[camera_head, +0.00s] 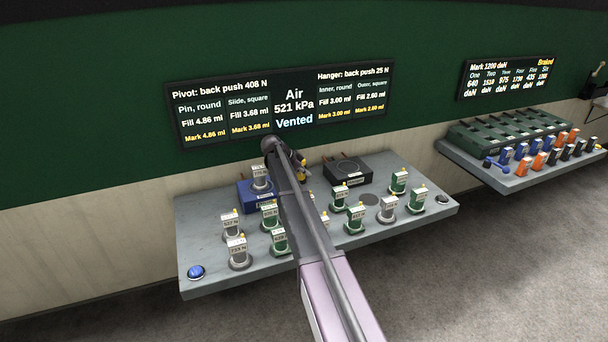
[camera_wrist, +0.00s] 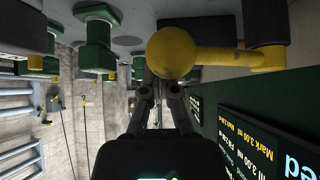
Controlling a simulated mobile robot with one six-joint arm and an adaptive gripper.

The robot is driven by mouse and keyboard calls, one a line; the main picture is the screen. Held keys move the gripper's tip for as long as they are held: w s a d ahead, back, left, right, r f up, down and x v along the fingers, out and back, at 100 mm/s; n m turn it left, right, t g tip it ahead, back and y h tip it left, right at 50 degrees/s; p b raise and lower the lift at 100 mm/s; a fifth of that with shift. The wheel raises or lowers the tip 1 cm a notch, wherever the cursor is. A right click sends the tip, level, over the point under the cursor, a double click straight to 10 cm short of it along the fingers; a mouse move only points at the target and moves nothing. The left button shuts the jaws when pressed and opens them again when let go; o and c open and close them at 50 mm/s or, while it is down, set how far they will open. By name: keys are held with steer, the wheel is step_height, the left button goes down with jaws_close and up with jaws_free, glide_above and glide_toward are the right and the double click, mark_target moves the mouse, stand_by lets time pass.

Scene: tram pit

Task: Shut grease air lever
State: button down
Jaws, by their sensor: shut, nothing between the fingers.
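The grease air lever is a yellow bar with a round ball knob (camera_wrist: 172,52). In the wrist view it lies across the upper middle, its bar running right from the knob. My gripper (camera_wrist: 158,84) is shut and empty, its fingertips just below the knob in that picture; I cannot tell whether they touch it. In the head view a small bit of yellow (camera_head: 301,174) shows beside my arm, which hides most of that spot. The wall display (camera_head: 293,105) reads Air 521 kPa, Vented.
The grey bench (camera_head: 215,272) carries several green and grey labelled fittings, a blue box (camera_head: 256,197), a black box (camera_head: 347,171) and a blue button (camera_head: 196,272). A second bench (camera_head: 516,184) stands at the right. The green wall rises close behind.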

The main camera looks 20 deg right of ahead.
steer(key=r+p, duration=0.4)
steer(key=a+r+p, duration=0.1)
steer(key=r+p, duration=0.1)
steer(key=shift+w+r+p, duration=0.35)
steer(key=shift+p, duration=0.05)
steer(key=shift+w+p+v, duration=0.25)
steer(key=shift+p+v, duration=0.4)
steer(key=shift+v, duration=0.4)
steer(key=shift+f, duration=0.1)
